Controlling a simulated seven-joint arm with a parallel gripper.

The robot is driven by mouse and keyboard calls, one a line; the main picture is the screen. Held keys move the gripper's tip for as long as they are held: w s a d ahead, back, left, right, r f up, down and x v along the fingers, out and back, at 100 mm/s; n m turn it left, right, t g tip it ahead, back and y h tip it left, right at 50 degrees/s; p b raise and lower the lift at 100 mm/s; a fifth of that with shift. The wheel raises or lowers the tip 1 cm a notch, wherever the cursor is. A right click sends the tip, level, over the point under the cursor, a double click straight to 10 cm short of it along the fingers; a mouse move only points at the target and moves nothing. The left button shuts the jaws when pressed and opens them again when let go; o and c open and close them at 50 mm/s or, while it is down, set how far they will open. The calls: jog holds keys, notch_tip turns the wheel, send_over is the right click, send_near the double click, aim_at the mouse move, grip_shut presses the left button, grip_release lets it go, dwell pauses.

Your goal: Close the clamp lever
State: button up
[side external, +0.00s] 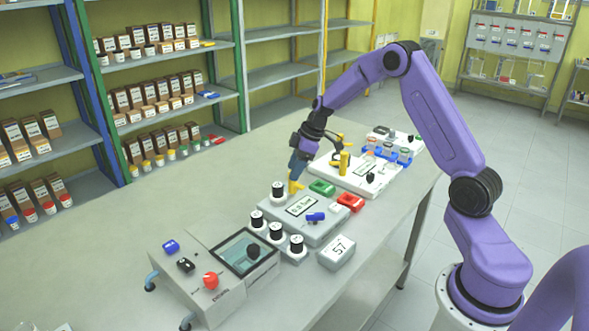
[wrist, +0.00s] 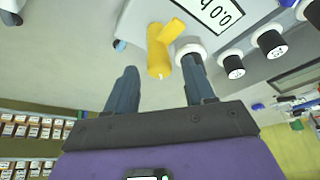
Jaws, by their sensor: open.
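A yellow lever (side external: 295,187) stands at the left back edge of the grey device with a "0.0"-type display (side external: 303,207). In the wrist view the yellow lever (wrist: 160,50) shows a thick round part with a short arm slanting off it. My gripper (side external: 297,168) is directly above the lever, pointing down. In the wrist view the gripper's two fingers (wrist: 160,72) are apart, and the lever lies beyond and between their tips. Nothing is held. I cannot tell whether a finger touches the lever. A second yellow part (side external: 343,162) stands on the white device behind.
Several black-topped white knobs (side external: 275,231) stand on the device's left and front. A grey scale-like box (side external: 337,253) and a unit with a red knob (side external: 210,281) are nearer. The table's left strip is clear.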

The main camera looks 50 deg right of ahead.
jog(key=shift+w+a+f, duration=0.1)
jog(key=shift+f, duration=0.2)
grip_shut()
